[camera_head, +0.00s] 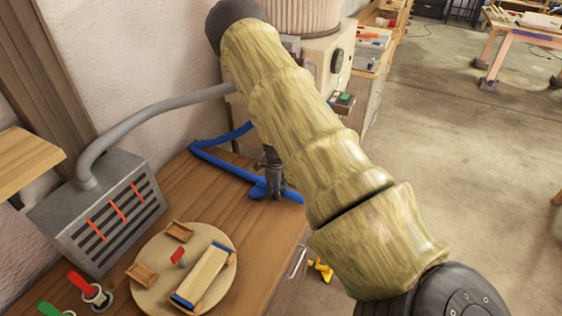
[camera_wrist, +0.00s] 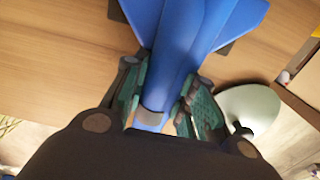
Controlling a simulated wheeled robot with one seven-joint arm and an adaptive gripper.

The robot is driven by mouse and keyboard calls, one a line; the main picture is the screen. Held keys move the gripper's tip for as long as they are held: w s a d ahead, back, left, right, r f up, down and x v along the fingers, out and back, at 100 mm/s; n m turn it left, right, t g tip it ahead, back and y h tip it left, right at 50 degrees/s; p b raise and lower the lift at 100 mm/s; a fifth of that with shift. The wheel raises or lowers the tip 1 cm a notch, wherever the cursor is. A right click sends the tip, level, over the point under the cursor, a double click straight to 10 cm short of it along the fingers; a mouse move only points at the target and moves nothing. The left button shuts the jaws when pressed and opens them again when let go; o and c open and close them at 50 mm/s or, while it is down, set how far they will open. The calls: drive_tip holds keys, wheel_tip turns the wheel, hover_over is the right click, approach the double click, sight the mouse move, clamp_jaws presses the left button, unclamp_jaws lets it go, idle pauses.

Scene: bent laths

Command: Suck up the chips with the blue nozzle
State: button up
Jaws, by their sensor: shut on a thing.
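My gripper (camera_head: 272,178) is shut on the nozzle, coming down from above. In the wrist view the blue nozzle (camera_wrist: 190,40) passes between the two green-padded fingers of my gripper (camera_wrist: 160,98) and widens away from them. I cannot tell whether it touches the bench top. I make out no chips in either view; my arm hides part of the bench.
A round wooden disc (camera_head: 150,250) with a clamped lath and small blocks lies on the bench. A grey slotted box (camera_head: 112,222) with a grey pipe stands against the wall. Red (camera_head: 78,282) and green (camera_head: 48,308) handles are at front left. Bare bench lies between disc and hose.

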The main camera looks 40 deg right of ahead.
drive_tip(key=shift+w+a, duration=0.1)
drive_tip(key=shift+w, duration=0.05)
drive_tip(key=shift+w+r+p, duration=0.1)
drive_tip(key=shift+r+p, duration=0.45)
drive_tip(key=shift+r, duration=2.45)
drive_tip(key=shift+r, duration=1.5)
drive_tip(key=shift+f, duration=0.1)
